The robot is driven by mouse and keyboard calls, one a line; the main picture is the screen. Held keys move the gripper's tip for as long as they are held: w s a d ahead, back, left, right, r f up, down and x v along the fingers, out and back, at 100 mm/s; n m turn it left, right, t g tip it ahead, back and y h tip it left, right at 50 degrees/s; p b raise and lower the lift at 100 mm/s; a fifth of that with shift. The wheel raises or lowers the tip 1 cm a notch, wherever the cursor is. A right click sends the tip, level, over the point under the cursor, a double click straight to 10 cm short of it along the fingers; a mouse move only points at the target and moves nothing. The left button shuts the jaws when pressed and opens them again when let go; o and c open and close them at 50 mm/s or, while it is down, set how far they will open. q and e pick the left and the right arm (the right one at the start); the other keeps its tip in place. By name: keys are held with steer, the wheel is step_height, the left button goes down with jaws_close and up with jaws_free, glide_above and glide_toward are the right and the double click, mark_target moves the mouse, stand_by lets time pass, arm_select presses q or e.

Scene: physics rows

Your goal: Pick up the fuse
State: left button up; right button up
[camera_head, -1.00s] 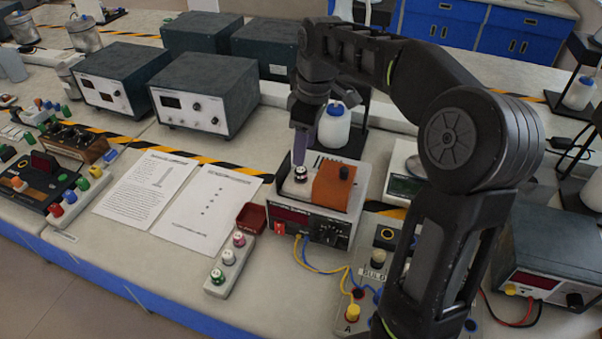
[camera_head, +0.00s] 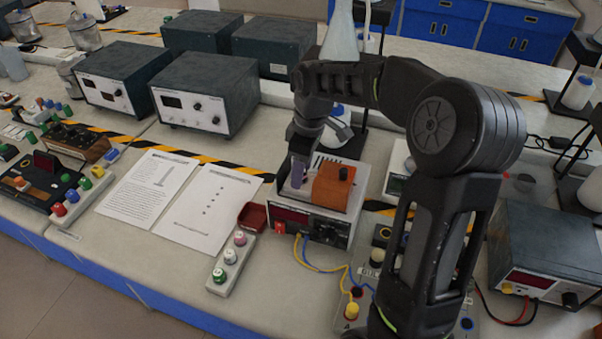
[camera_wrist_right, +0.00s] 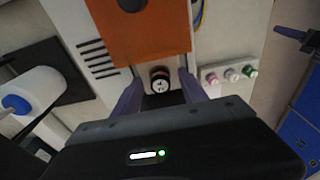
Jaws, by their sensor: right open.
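The likely fuse is a small round black piece with a white marked top (camera_wrist_right: 160,78), seen in the right wrist view. It sits upright on the light top of the power supply box (camera_head: 320,232), beside the orange block (camera_head: 334,187). My right gripper (camera_head: 297,181) is over that spot in the head view and hides the piece. In the wrist view its two purple fingers (camera_wrist_right: 159,90) are apart, one on each side of the piece. I cannot tell whether either finger touches it. My left gripper is not in view.
A strip with several coloured round caps (camera_head: 229,260) lies left of the box, next to a dark red tray (camera_head: 252,216). Papers (camera_head: 210,208) lie further left. A white bottle with a blue cap (camera_wrist_right: 40,92) stands close by. Yellow and blue wires (camera_head: 320,268) run in front.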

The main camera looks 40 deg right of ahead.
stand_by(0.6)
jaws_close()
stand_by(0.3)
